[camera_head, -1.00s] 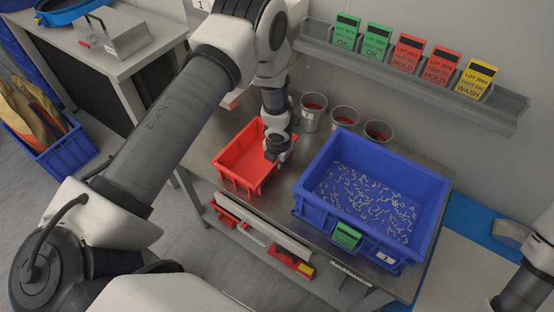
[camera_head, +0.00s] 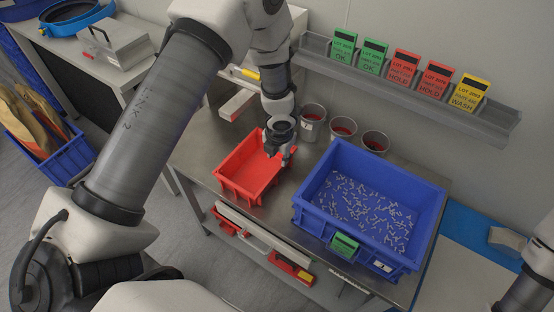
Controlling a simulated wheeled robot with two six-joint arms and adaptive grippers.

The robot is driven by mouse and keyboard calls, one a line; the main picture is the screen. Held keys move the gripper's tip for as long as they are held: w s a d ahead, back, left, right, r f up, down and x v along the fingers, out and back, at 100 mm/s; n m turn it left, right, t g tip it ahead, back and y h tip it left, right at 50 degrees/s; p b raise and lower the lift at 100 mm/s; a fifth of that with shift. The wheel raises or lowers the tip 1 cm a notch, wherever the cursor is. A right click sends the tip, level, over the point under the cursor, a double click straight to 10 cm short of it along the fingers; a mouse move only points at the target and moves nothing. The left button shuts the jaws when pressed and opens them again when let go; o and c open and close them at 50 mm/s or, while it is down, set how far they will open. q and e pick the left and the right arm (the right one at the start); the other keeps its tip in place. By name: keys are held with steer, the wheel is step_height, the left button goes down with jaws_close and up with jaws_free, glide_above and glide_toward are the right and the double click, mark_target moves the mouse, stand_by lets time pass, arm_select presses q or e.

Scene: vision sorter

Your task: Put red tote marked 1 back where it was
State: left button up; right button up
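A red tote (camera_head: 236,190) stands empty on the metal table, left of the large blue bin. I cannot see a number on it. My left gripper (camera_head: 278,156) is at the tote's far right rim. Its fingers look spread apart with nothing clearly between them. It hides a little of the rim, and I cannot tell whether a finger touches it. My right gripper is out of view; only part of my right arm shows at the lower right.
The blue bin (camera_head: 312,218) holds many small pale parts and carries a green card (camera_head: 344,244). Several metal cups (camera_head: 312,123) stand behind. A wall rail holds coloured lot cards (camera_head: 404,67). A shelf below the table (camera_head: 220,160) holds red items (camera_head: 292,268).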

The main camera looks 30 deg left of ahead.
arm_select(q)
steer(key=s+d+f+n+g+h, duration=0.15)
steer(key=s+f+n, duration=0.25)
steer(key=s+n, duration=0.45)
steer(key=s+d+f+n+g+h, duration=0.1)
steer(key=s+d+f+n+h, duration=0.15)
steer(key=s+n, duration=0.6)
steer(key=s+a+f+n+y, duration=0.2)
steer(key=s+n, duration=0.8)
steer(key=n, duration=1)
steer(key=shift+s+f+n+y, duration=0.25)
steer(key=shift+f+n+y, duration=0.05)
steer(key=shift+f, duration=0.15)
